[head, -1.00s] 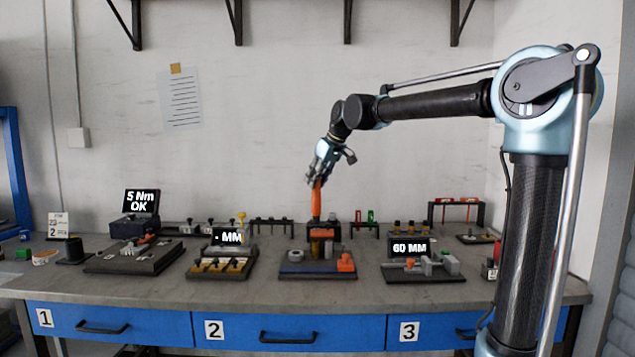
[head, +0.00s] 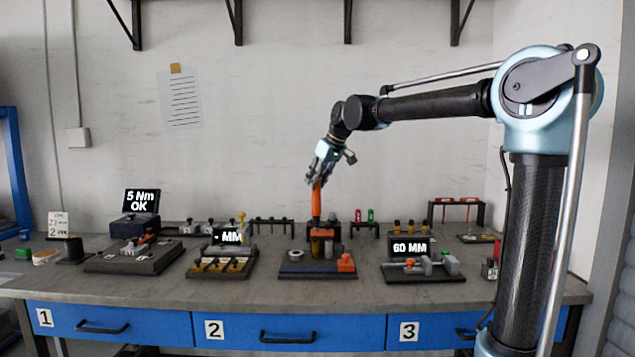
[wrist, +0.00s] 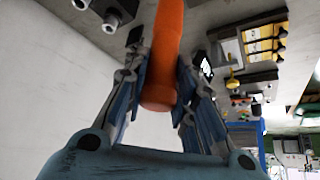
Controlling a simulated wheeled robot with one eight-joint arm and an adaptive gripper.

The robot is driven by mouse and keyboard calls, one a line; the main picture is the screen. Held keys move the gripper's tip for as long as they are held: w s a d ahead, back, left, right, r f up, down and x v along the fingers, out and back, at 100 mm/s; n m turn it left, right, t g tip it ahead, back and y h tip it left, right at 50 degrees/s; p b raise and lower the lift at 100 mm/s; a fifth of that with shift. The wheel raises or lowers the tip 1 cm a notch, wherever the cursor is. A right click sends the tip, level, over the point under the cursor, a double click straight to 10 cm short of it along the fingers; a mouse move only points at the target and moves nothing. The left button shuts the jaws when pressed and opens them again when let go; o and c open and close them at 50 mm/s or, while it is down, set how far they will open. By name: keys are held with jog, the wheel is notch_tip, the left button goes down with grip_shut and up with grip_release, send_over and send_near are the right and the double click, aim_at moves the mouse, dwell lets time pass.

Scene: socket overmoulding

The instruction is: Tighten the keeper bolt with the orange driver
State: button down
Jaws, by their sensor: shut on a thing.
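My gripper (head: 322,172) points down above the middle fixture and is shut on the orange driver (head: 316,200). The driver stands about upright, its lower end at the fixture block (head: 321,240). In the wrist view the driver (wrist: 160,60) runs between the two fingers. The keeper bolt is not distinguishable; I cannot tell whether the driver tip touches it.
Left stand a fixture with a "- MM" display (head: 227,236) and one reading "5 Nm OK" (head: 141,201). Right is a fixture with a "60 MM" display (head: 410,247). Small racks (head: 365,225) line the back. The bench front strip is clear.

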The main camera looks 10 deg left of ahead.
jog(key=shift+d+f, duration=0.1)
jog(key=shift+f, duration=0.95)
dwell(2.3)
